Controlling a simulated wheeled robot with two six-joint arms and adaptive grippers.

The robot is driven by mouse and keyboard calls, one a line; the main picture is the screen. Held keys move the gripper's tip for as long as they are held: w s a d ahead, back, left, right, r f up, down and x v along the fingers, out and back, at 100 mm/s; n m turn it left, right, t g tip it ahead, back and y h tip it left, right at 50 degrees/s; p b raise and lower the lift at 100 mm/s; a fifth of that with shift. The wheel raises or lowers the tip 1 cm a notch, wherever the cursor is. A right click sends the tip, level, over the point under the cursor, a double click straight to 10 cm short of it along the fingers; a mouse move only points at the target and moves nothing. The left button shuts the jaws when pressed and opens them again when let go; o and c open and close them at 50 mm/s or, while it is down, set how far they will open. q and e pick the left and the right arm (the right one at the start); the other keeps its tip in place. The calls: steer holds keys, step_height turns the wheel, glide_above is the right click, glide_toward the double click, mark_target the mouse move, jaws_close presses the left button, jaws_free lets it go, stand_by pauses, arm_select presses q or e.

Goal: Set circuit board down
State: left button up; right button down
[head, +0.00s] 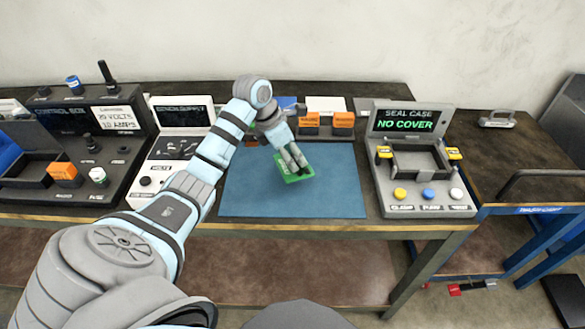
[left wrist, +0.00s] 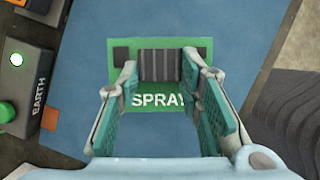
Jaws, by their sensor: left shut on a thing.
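The green circuit board (head: 301,177) is at the middle of the blue mat (head: 250,200) in the head view. In the left wrist view the board (left wrist: 160,88) shows a dark ribbed block (left wrist: 160,65) and the word SPRAY. My left gripper (head: 298,165) is shut on the board, with its fingers on either side of the ribbed block's end of the board. The board is over or on the mat; I cannot tell whether it touches it. My right gripper is not in view.
The seal case machine (head: 413,170) stands right of the mat and reads NO COVER. Orange blocks (head: 309,121) sit behind the mat. The power supply (head: 180,150) and control box (head: 80,140) stand to the left. The mat around the board is clear.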

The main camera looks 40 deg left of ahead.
arm_select(q)
steer(key=f, duration=0.4)
steer(key=shift+s+d+f, duration=0.1)
steer(key=shift+s+d, duration=0.05)
steer(key=shift+s, duration=0.05)
steer(key=shift+w, duration=0.15)
steer(key=shift+f, duration=0.15)
steer(key=shift+f+b, duration=0.1)
steer(key=shift+b, duration=0.2)
steer(key=o, duration=1.2)
steer(key=shift+r, duration=0.4)
steer(key=p+v, duration=0.1)
steer(key=v, duration=1)
steer(key=shift+s+r, duration=0.25)
steer(key=shift+r, duration=0.05)
